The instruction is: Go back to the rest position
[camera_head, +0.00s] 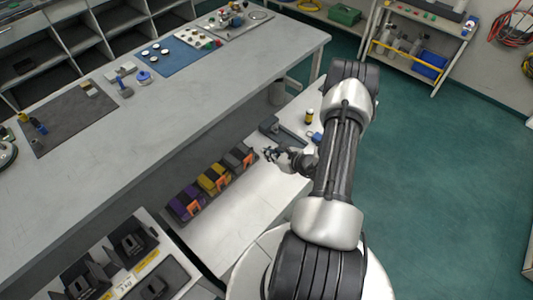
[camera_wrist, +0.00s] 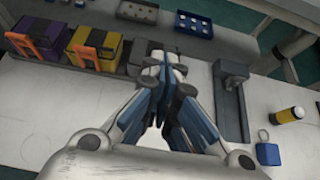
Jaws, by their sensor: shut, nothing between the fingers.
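My gripper (camera_head: 270,154) is shut and empty. In the head view it is over the white lower worktop (camera_head: 228,222), near the row of boxes. In the wrist view the blue-grey fingers (camera_wrist: 165,62) meet in front of the dark grey box and partly hide it. My arm reaches out from the bottom right, bent over the worktop. The wrist view shows a purple box (camera_wrist: 38,38), a yellow box (camera_wrist: 97,44) and the dark grey box (camera_wrist: 142,52) in a row, with orange tags visible on the purple and yellow ones.
Right of the gripper are a dark grey clamp-like fixture (camera_wrist: 231,98), a yellow-black cylinder (camera_wrist: 286,115) and a blue padlock-like piece (camera_wrist: 267,152). A long grey bench (camera_head: 190,105) stands behind the worktop. Black devices (camera_head: 132,244) sit at lower left. Green floor (camera_head: 440,180) is clear at right.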

